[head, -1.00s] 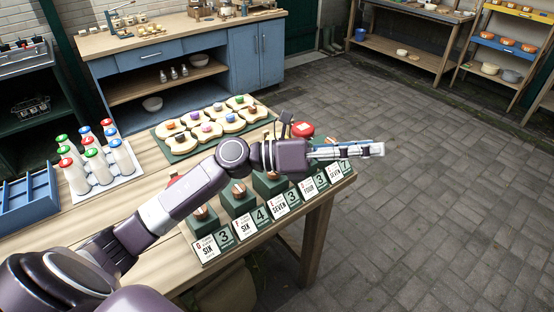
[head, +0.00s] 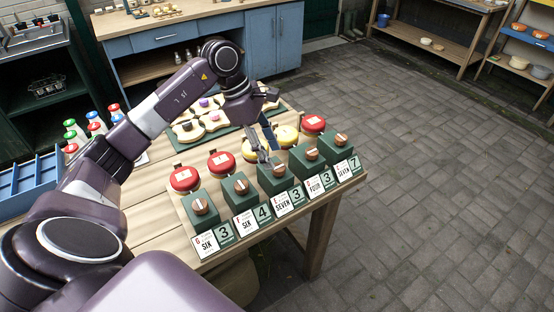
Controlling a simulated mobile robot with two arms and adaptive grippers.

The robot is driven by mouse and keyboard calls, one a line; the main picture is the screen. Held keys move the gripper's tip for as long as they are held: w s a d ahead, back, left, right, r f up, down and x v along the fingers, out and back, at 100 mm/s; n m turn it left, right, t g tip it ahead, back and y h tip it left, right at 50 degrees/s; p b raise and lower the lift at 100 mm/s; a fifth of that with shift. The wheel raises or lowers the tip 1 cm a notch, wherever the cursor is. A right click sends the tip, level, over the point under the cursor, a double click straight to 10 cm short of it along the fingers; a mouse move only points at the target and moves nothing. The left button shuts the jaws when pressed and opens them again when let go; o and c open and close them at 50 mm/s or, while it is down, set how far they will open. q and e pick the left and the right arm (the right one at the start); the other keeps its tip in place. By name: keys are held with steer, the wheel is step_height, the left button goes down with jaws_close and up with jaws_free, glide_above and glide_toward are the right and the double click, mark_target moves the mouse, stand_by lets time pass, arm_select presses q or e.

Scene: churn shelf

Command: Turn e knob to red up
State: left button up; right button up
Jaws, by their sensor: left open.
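A row of green blocks along the table's front edge carries copper-coloured round knobs; the middle knob (head: 278,168) sits above a card reading SEVEN and 3. Contact with the knob cannot be told. My right gripper is out of view.
A board of cream pieces (head: 188,133) lies behind, partly covered by my left arm. Capped bottles (head: 97,129) and a blue tray (head: 32,183) are at the left. Neighbouring blocks, such as the one under the left-end knob (head: 200,206), stand close together. The paved floor at right is clear.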

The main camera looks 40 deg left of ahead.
mark_target(279, 166)
arm_select(q)
steer(key=shift+p+x, duration=0.45)
steer(key=shift+x, duration=1.8)
steer(key=shift+c, duration=0.7)
steer(key=c, duration=1)
